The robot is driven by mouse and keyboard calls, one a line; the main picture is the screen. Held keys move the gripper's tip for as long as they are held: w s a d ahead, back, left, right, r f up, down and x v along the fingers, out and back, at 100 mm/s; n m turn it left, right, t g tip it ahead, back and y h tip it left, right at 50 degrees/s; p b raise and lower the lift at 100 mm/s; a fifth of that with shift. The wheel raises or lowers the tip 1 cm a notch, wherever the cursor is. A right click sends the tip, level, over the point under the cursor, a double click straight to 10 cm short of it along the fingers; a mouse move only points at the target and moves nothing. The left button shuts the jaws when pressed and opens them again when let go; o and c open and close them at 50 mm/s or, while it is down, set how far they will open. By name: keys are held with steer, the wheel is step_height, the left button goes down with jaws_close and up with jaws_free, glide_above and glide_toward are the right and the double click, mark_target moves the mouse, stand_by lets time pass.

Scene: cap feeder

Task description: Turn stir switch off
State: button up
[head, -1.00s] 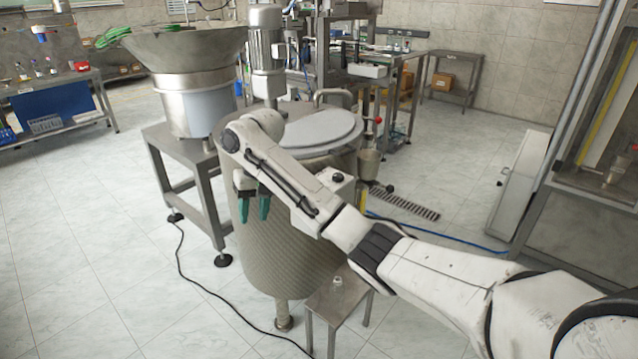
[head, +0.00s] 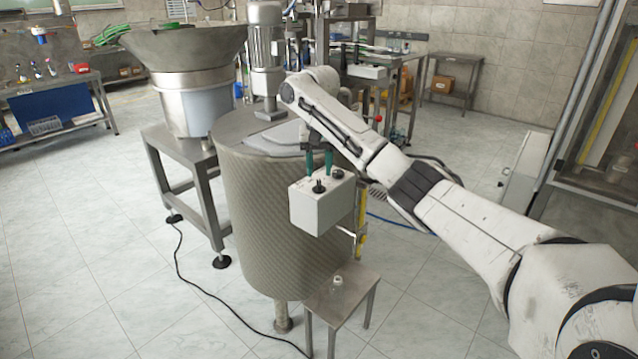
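A pale control box (head: 322,207) is mounted on the side of the large ribbed steel tank (head: 275,215). Two black knobs stand on its top face, a nearer one (head: 318,187) and a farther one (head: 337,174). Their markings are too small to read, so I cannot tell which is the stir switch or its setting. My gripper (head: 319,167) points down just above and behind the box's top, its green fingers apart with nothing between them. The fingertips are close to the knobs; I cannot tell whether they touch anything.
A motor (head: 266,55) stands on the tank, whose lid is partly hidden by my arm. A steel feeder bowl (head: 185,50) on a stand is at left. A small metal stool (head: 350,298) holding a small clear item stands below the box. The floor at front left is clear except for a black cable.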

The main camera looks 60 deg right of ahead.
mark_target(319, 182)
steer(key=shift+f, duration=1.85)
steer(key=shift+c, duration=0.2)
jaws_close()
